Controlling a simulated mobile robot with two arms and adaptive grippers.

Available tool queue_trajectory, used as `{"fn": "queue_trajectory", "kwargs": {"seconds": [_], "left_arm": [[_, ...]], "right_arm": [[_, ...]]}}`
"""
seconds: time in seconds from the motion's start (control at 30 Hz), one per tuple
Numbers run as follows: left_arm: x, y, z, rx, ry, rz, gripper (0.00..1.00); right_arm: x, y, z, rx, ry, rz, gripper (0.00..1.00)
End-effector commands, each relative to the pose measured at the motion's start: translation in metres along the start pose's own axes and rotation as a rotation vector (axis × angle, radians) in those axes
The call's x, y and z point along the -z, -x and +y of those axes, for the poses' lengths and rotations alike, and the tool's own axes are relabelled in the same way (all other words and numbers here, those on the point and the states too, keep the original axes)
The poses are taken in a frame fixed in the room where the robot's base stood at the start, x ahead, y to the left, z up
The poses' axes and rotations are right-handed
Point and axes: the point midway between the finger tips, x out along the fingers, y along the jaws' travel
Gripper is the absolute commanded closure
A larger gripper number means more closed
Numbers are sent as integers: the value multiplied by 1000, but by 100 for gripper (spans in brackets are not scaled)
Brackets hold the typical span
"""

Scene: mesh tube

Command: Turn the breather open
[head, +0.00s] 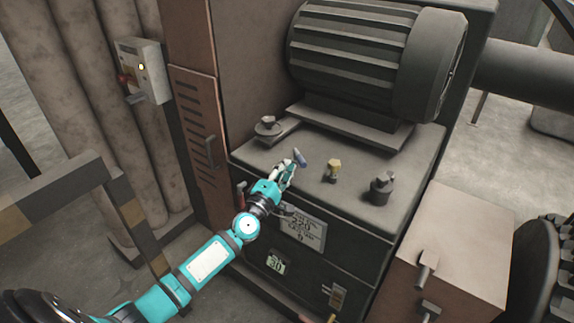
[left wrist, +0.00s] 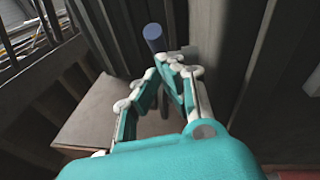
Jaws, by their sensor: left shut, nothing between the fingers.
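A small blue-grey cylindrical knob or handle (head: 299,158) stands on the top of the dark machine housing (head: 345,212), tilted in the head view. I take it as the breather, but no label shows. My left gripper (head: 289,170) is right beside it, with white and teal fingers shut and empty. In the left wrist view the round end of the blue-grey piece (left wrist: 153,34) shows just beyond the closed fingertips (left wrist: 172,66). I cannot tell whether they touch. Its lower part is hidden behind the fingers. My right gripper is not in view.
On the same top stand a yellowish fitting (head: 333,169), a dark capped fitting (head: 381,189) and a round-based fitting (head: 268,127). A big ribbed motor (head: 365,50) rises behind. A brown box (head: 455,245) stands at right, a striped rail (head: 50,195) at left.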

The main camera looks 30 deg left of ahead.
Motion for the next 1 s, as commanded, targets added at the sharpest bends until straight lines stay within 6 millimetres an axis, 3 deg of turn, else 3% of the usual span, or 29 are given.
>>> {"fn": "queue_trajectory", "kwargs": {"seconds": [0.47, 1.0], "left_arm": [[-5, -4, -1, 1, -1, 0, 100], [-12, -5, -1, -10, -12, 87, 100]], "right_arm": [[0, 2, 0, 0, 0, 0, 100], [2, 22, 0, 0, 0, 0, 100]]}}
